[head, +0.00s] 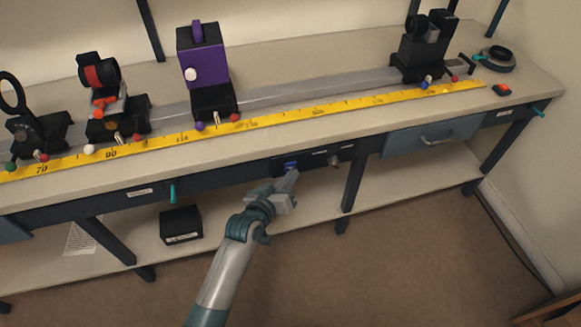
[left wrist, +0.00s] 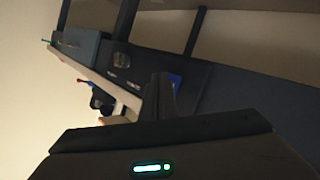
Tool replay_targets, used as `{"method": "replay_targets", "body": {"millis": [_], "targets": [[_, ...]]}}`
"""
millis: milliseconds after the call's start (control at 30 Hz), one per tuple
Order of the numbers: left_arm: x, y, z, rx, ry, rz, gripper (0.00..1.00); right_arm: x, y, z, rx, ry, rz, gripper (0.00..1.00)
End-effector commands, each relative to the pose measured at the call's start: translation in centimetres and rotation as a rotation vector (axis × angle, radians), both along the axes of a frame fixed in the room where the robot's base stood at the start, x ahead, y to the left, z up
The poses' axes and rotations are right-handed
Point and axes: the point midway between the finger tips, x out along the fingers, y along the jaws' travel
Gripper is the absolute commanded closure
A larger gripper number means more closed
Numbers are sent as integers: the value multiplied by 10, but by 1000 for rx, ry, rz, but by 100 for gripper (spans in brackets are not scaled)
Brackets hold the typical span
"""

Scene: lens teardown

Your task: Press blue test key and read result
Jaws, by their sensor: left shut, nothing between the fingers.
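The blue test key (head: 291,165) is a small blue patch on a dark panel (head: 318,157) set in the bench's front edge. In the left wrist view the blue key (left wrist: 174,80) shows just beside the fingertips. My left gripper (head: 291,177) is shut and empty, with its tips right at the key. I cannot tell whether they touch it. The left gripper fingers (left wrist: 161,90) partly hide the key in the left wrist view. A round knob (head: 334,160) sits to the right on the same panel. No readable result shows. My right gripper is not in view.
On the bench, a rail with a yellow scale (head: 300,118) carries a purple box unit (head: 203,65), a red-banded lens holder (head: 98,75) and a black unit (head: 423,45). A blue-grey drawer (head: 432,137) is at right. A black box (head: 180,224) sits on the lower shelf.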

Motion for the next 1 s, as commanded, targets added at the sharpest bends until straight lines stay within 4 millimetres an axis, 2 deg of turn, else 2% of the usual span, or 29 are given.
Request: {"method": "replay_targets", "body": {"millis": [1000], "targets": [[8, 2, 0, 0, -1, 0, 100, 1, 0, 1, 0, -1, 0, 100]]}}
